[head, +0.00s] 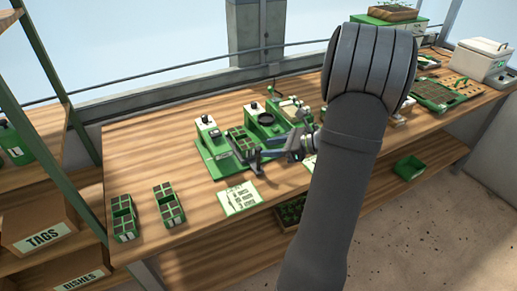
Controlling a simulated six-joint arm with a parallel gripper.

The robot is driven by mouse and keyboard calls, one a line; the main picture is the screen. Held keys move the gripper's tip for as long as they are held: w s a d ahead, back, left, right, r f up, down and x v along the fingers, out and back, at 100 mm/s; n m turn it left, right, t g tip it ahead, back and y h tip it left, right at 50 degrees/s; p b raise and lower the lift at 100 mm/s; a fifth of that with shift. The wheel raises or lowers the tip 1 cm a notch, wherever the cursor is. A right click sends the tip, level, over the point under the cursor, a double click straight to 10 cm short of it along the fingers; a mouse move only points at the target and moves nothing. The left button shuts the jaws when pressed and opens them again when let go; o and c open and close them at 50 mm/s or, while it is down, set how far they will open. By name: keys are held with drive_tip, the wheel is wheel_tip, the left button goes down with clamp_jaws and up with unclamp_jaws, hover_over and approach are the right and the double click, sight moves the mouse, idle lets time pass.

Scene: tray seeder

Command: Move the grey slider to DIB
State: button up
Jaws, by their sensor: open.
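The tray seeder (222,168) is a green and white machine on the wooden bench, left of my arm. A white box with a dark round top (207,128) stands at its left end. A small dark piece (215,134) shows on this box, too small to identify. I cannot make out the grey slider or the DIB lettering. My gripper (256,162) is dark grey and open, low at the seeder's front edge, right of the white box. I cannot tell whether its fingers touch anything. My gripper and arm hide part of the seeder's right side.
A white and green card (240,198) lies in front of the seeder. Two green seed trays (123,218) (169,204) stand at the left on otherwise bare bench. A planted tray (241,141) sits in the seeder. A white cooler (483,61) stands far right.

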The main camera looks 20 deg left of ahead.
sight(260, 148)
drive_tip(key=x, duration=0.5)
clamp_jaws()
